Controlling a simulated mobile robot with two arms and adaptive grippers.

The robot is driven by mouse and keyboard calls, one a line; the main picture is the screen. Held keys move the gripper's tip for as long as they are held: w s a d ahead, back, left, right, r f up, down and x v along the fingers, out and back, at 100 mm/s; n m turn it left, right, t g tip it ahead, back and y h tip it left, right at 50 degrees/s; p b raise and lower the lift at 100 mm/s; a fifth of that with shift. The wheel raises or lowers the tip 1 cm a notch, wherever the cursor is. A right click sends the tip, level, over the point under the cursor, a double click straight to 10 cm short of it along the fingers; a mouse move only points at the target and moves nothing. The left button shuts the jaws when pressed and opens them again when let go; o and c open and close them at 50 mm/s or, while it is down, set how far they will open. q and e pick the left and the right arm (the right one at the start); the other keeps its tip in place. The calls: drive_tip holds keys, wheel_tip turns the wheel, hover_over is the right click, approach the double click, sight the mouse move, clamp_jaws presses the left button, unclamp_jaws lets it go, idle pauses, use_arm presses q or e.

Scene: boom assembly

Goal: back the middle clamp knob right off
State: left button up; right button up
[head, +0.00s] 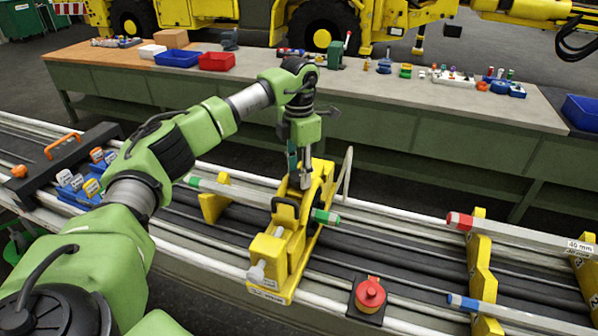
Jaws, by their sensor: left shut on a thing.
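The yellow middle clamp (275,255) stands across the rails near the centre of the head view. My left gripper (300,182) points down at the clamp's far upper part. Its fingers are shut on the clamp knob, which they almost wholly hide. I cannot tell how far the knob is turned. A black handle arches over the clamp just in front of the fingers, and a pale grey fitting (257,272) sticks out at its near end. A light rod with green ends (326,216) passes through the clamp. My right gripper is not in view.
A red mushroom button (370,294) stands on a black box to the right of the clamp. Yellow supports (481,270) carry rods with red and blue ends further right. Blue bins (80,190) are at left. A long workbench (420,95) with trays and parts lies behind.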

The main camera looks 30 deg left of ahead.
use_arm(q)
drive_tip(key=n, duration=0.4)
drive_tip(key=shift+n, duration=0.3)
drive_tip(key=n, duration=0.3)
drive_tip(key=shift+n, duration=0.4)
drive_tip(key=n, duration=0.4)
drive_tip(key=shift+n, duration=2.2)
drive_tip(key=o, duration=1.1)
